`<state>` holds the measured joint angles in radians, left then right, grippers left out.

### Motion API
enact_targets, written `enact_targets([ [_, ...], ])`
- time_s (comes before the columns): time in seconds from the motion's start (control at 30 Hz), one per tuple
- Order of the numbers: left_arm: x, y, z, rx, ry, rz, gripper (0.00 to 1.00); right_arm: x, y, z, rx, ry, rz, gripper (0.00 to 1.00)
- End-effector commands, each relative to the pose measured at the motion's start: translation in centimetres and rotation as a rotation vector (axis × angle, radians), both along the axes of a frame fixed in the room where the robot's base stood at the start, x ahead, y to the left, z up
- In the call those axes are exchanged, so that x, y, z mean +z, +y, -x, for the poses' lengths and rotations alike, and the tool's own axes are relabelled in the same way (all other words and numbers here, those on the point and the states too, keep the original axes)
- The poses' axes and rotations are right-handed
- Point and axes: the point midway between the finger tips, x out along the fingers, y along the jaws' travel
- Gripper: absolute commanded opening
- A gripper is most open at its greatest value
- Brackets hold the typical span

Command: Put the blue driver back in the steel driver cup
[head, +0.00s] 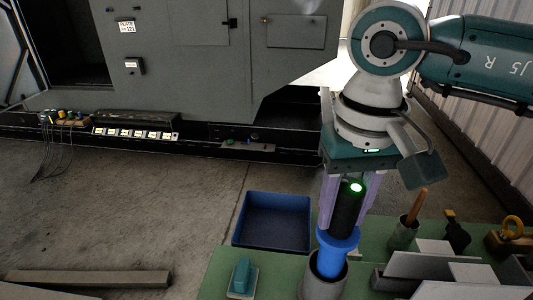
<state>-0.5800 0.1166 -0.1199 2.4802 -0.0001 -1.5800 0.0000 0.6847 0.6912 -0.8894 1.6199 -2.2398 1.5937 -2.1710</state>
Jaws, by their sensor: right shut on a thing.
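The blue driver (334,254) has a blue lower body with a wider blue collar and a black upper part with a lit green-white spot on top. My right gripper (344,215) points down, with its pale purple fingers shut on the driver's black part. The driver stands nearly upright, leaning slightly in the picture. The steel driver cup (322,287) is a grey round cup on the green bench top, directly below it. The driver's lower end shows within the cup's mouth; how deep it sits is hidden by the rim. My left gripper is out of view.
A dark blue bin (272,222) lies behind the bench. A teal block (242,278) is left of the cup. To the right stand a cup with a wooden handle (404,231), grey plates (433,264) and a yellow ring (512,227). A grey cabinet (180,60) stands behind.

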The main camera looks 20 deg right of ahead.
Motion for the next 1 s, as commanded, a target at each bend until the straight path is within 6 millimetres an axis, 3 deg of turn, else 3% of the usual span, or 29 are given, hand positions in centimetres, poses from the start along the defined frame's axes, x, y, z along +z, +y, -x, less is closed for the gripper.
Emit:
enact_targets([
  [0.3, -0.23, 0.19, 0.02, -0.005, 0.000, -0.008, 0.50, -0.09, 0.02, -0.11, 0.000, -0.004, -0.001, 0.00],
  [0.33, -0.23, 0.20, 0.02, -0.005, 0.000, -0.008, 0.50, -0.09, 0.02, -0.11, 0.000, -0.004, -0.001, 0.46],
  [0.63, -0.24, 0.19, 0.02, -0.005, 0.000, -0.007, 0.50, -0.16, 0.01, -0.04, 0.000, -0.001, -0.001, 0.79],
  [1.0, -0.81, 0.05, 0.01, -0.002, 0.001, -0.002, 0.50, 0.50, 0.02, -0.05, 0.000, -0.001, -0.001, 0.80],
])
